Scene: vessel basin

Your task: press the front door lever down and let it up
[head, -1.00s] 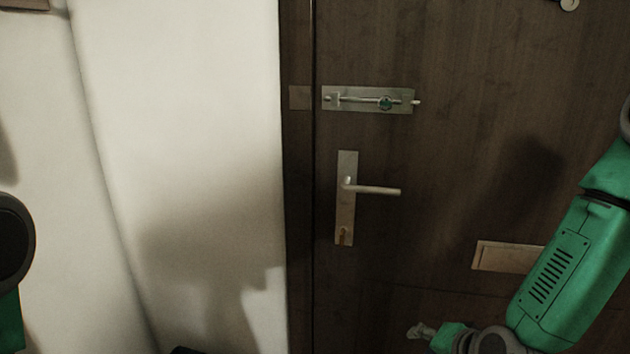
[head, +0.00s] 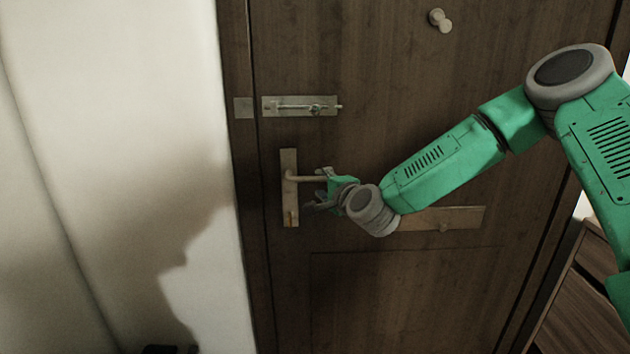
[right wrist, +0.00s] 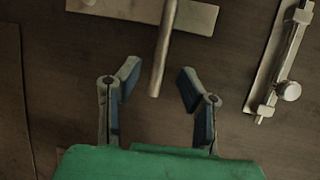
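The front door lever (head: 305,179) is a pale metal handle on an upright backplate (head: 289,195), pointing right and about level. In the right wrist view the lever (right wrist: 163,50) comes down from the top, its free end between the fingertips in the picture. My right gripper (head: 318,188) is at the lever's free end, and its fingers (right wrist: 158,80) are spread on either side with gaps. I cannot tell whether any finger touches the lever. My left gripper is not in view.
A slide bolt (head: 300,106) is mounted above the lever and also shows in the right wrist view (right wrist: 281,65). A mail slot plate (head: 460,217) lies behind my right forearm. A white wall (head: 110,150) is at left. Wooden furniture (head: 580,300) stands at lower right.

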